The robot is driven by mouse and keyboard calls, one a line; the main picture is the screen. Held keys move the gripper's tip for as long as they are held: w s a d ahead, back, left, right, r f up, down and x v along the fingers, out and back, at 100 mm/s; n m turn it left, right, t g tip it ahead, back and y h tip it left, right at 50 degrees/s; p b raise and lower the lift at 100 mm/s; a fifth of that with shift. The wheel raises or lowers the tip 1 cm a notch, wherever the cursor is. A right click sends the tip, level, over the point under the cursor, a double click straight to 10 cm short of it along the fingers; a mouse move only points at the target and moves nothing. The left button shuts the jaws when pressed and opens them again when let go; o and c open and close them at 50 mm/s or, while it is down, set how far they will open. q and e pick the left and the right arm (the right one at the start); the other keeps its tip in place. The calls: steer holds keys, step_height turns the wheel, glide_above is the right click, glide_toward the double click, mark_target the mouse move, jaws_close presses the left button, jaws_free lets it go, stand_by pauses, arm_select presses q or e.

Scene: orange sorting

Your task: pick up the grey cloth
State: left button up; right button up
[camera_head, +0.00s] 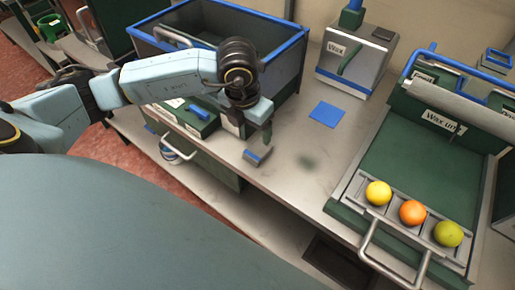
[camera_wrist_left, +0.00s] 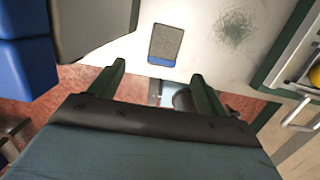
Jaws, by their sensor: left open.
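A small grey cloth (camera_head: 257,155) with a blue edge lies near the front edge of the steel table. It also shows in the left wrist view (camera_wrist_left: 166,42), above and beyond my fingertips, with its blue edge towards me. My left gripper (camera_head: 266,136) hangs over the table close to the cloth. In the left wrist view its two green fingers (camera_wrist_left: 158,78) stand wide apart with nothing between them. The cloth appears apart from the fingers. My right gripper shows in neither view.
A dark smudge (camera_head: 307,162) marks the table right of the cloth. A blue square (camera_head: 326,114) lies behind. A blue-rimmed crate (camera_head: 290,50) stands behind my arm. On the right, a green tray machine (camera_head: 415,160) holds a yellow, an orange and a green fruit.

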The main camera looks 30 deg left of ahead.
mark_target(256, 149)
arm_select(q)
steer(key=f, duration=0.1)
steer(key=f+b, duration=0.1)
steer(key=f, duration=0.1)
steer(key=shift+w+f+b, duration=0.25)
steer(key=shift+f+b, duration=0.05)
steer(key=shift+b, duration=0.1)
steer(key=shift+f, duration=0.3)
steer(key=shift+w+d+f+b, duration=0.1)
steer(key=shift+w+f+b, duration=0.05)
steer(key=shift+f+b, duration=0.2)
steer(key=f+b, duration=0.3)
steer(key=f, duration=0.1)
steer(key=shift+w+d+f, duration=0.1)
steer(key=shift+w+d, duration=0.25)
steer(key=shift+w, duration=0.05)
steer(key=shift+a+f, duration=0.2)
steer(key=shift+a, duration=0.05)
steer(key=shift+d, duration=0.1)
steer(key=shift+c, duration=0.7)
steer(key=c, duration=0.9)
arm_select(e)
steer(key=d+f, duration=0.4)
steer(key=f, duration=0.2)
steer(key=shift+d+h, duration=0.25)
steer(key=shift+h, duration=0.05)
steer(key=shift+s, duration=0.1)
